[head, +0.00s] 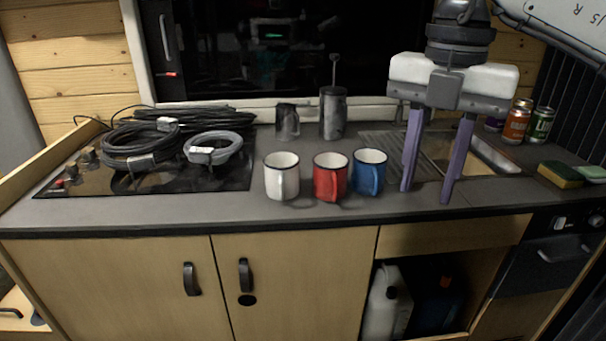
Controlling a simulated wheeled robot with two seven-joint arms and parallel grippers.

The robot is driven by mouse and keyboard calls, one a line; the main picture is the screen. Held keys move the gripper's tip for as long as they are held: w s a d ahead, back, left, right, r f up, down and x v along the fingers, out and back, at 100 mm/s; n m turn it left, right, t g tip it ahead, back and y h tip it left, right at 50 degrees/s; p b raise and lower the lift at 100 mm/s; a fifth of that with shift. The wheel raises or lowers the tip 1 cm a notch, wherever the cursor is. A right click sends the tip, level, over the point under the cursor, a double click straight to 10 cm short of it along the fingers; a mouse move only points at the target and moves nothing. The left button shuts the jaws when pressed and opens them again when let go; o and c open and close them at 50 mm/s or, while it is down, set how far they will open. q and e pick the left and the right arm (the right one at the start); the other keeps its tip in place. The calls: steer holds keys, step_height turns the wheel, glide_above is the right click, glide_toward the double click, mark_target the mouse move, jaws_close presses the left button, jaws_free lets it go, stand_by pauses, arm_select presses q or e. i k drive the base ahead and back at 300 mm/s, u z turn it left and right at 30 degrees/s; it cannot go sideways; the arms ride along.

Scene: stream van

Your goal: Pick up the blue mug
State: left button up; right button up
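The blue mug (367,178) stands upright on the grey counter, with a white inside and a dark rim. It is the rightmost of three mugs. The red mug (329,182) is close on its left and slightly nearer to me. My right gripper (426,193) hangs down from the upper right, to the right of the blue mug. Its two purple fingers are apart with nothing between them, and the left finger is a little way from the mug. My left gripper is not in view.
A white mug (281,182) stands left of the red one. A grey press pot (333,112) and a dark jug (288,122) stand behind. Coiled cables lie on the hob (75,187). Cans (541,125) and a sponge (561,174) are at right. The front counter strip is clear.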

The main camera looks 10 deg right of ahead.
mark_target(369, 165)
steer(key=u, duration=3.4)
steer(key=k, duration=2.25)
steer(key=z, duration=1.45)
steer(key=i, duration=0.5)
